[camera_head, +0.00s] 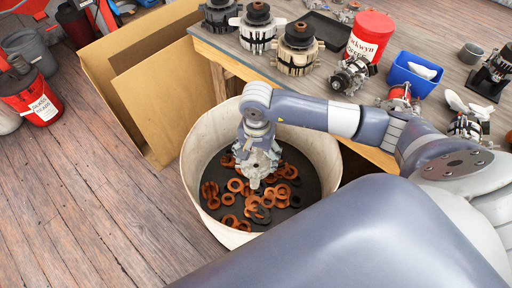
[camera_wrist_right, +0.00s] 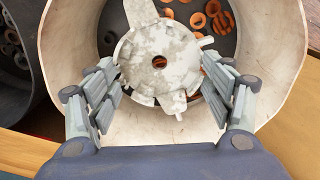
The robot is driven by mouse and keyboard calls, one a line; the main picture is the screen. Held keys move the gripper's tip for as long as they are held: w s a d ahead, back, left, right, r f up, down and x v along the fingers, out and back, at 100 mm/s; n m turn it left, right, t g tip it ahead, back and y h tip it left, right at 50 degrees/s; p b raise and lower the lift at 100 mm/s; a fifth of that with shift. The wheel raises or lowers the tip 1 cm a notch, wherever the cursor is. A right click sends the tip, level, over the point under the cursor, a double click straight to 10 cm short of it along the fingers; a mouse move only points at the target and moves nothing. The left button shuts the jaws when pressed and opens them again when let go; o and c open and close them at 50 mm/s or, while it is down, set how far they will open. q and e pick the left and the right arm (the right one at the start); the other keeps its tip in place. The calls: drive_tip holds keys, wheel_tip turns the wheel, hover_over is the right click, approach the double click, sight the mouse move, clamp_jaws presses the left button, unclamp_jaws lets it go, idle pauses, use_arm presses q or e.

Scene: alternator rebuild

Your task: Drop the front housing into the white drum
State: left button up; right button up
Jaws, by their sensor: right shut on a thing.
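The white drum (camera_head: 318,146) stands on the floor beside the workbench, with several rusty rings (camera_head: 235,185) and dark rings on its black bottom. My right gripper (camera_head: 256,148) reaches down into the drum's opening. It is shut on the front housing (camera_head: 258,163), a pale grey, worn metal disc with a centre hole and lugs. In the right wrist view the housing (camera_wrist_right: 160,58) sits between the two fingers (camera_wrist_right: 160,92), with the drum's inner wall (camera_wrist_right: 285,50) around it. The housing hangs above the rings; the exact gap is hard to tell. My left gripper is not in view.
A cardboard box (camera_head: 150,85) stands left of the drum. The wooden workbench (camera_head: 350,125) borders the drum at the back right, carrying several alternators (camera_head: 297,55), a red tub (camera_head: 370,38) and a blue bin (camera_head: 415,75). Open plank floor (camera_head: 90,210) lies at left.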

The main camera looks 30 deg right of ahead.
drive_tip(key=w+m, duration=0.1)
drive_tip(key=m, duration=0.1)
drive_tip(key=w+d+m, duration=0.1)
drive_tip(key=w+m, duration=0.1)
drive_tip(key=m, duration=0.1)
drive_tip(key=w+d+m+p, duration=0.1)
drive_tip(key=w+m, duration=0.1)
drive_tip(key=shift+w+d+r, duration=0.15)
drive_tip(key=shift+d, duration=0.1)
use_arm(q)
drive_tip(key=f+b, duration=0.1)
drive_tip(key=b, duration=0.1)
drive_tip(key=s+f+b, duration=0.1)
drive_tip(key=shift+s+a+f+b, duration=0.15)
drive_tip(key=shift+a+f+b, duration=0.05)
drive_tip(key=shift+b, duration=0.15)
use_arm(e)
wheel_tip(320, 180, down, 6)
drive_tip(key=w+m, duration=0.1)
drive_tip(key=m, duration=0.1)
drive_tip(key=shift+w+d, duration=0.15)
drive_tip(key=shift+d, duration=0.2)
drive_tip(key=o, duration=1.4)
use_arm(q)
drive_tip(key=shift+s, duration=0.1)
use_arm(e)
drive_tip(key=shift+f, duration=0.2)
drive_tip(key=shift+r, duration=0.15)
wheel_tip(320, 180, up, 12)
drive_tip(key=shift+f, duration=0.1)
